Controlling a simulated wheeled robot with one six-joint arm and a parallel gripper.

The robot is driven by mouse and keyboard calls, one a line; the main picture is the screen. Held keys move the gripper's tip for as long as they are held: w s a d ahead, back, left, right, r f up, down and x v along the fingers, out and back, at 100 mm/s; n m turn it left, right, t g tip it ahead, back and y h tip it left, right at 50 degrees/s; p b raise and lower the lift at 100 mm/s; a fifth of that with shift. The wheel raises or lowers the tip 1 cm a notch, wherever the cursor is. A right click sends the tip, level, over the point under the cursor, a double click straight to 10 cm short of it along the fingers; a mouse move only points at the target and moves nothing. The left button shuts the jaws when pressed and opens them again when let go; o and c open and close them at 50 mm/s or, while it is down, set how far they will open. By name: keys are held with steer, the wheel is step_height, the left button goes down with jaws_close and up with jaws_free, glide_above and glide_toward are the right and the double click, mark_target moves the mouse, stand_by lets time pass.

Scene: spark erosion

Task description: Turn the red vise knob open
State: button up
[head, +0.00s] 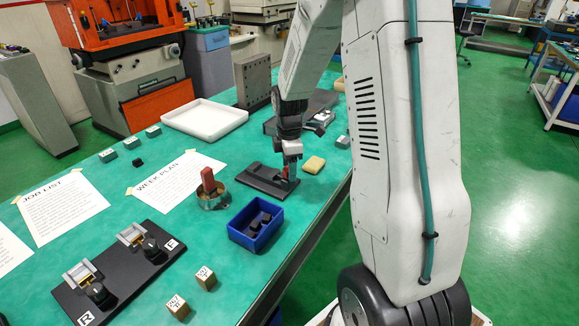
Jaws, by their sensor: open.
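A dark flat fixture (262,176) lies on the green table, left of and below my gripper. A small red part (286,171), which looks like the knob, shows at its right end. My gripper (291,172) points down right at this red part, with its fingertips close to it. The gripper is open. The fingers partly hide the red part, and I cannot tell whether they touch it or how far it is turned.
A blue bin (256,240) with dark pieces is in front. A yellow sponge-like block (314,164) lies close right. A white tray (204,118) and a grey angle block (254,86) stand behind.

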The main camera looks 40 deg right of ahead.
step_height(320, 180, up, 8)
steer(key=shift+f, duration=0.25)
stand_by(0.5)
